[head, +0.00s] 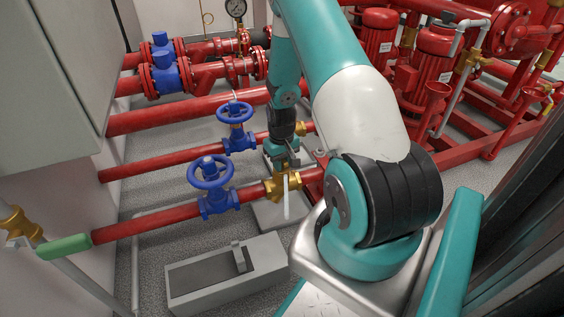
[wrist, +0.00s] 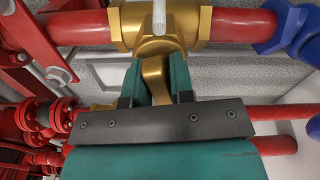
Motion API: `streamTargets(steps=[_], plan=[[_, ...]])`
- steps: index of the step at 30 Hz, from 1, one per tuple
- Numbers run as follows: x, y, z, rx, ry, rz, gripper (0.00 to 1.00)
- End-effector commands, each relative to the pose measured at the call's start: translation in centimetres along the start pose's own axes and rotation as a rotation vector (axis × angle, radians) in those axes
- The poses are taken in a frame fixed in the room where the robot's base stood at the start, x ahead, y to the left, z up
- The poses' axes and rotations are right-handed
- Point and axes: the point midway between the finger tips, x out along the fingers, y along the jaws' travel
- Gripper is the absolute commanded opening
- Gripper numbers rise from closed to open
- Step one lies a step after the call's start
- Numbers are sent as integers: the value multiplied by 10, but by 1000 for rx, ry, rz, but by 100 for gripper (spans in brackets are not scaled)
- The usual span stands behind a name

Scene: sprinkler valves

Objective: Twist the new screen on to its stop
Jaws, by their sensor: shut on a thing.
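A brass strainer body (head: 276,187) sits in the lower red pipe, with a pale lever hanging in front of it; the body (wrist: 190,25) fills the top of the wrist view. My gripper (head: 287,162) reaches it from above and behind. In the wrist view my gripper (wrist: 156,75) has its two teal fingers on either side of a brass piece, the screen's cap (wrist: 154,78), and is shut on it. The cap is up against the strainer's brass branch. Its mesh is hidden, and I cannot tell how tightly it is seated.
Blue handwheel valves (head: 211,172) and (head: 235,112) stand on the red pipes to the left. A grey tray (head: 190,292) lies on the floor in front. Red pumps (head: 437,55) and pipes crowd the right. A green-handled lever (head: 64,247) is at the far left.

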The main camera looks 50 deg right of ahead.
Motion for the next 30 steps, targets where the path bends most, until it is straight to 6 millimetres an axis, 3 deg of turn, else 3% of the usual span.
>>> streamTargets(steps=[10,22,30], plan=[[-1,0,0,254,-1,1,0],[-1,1,0,305,0,2,0],[-1,1,0,530,0,2,0]])
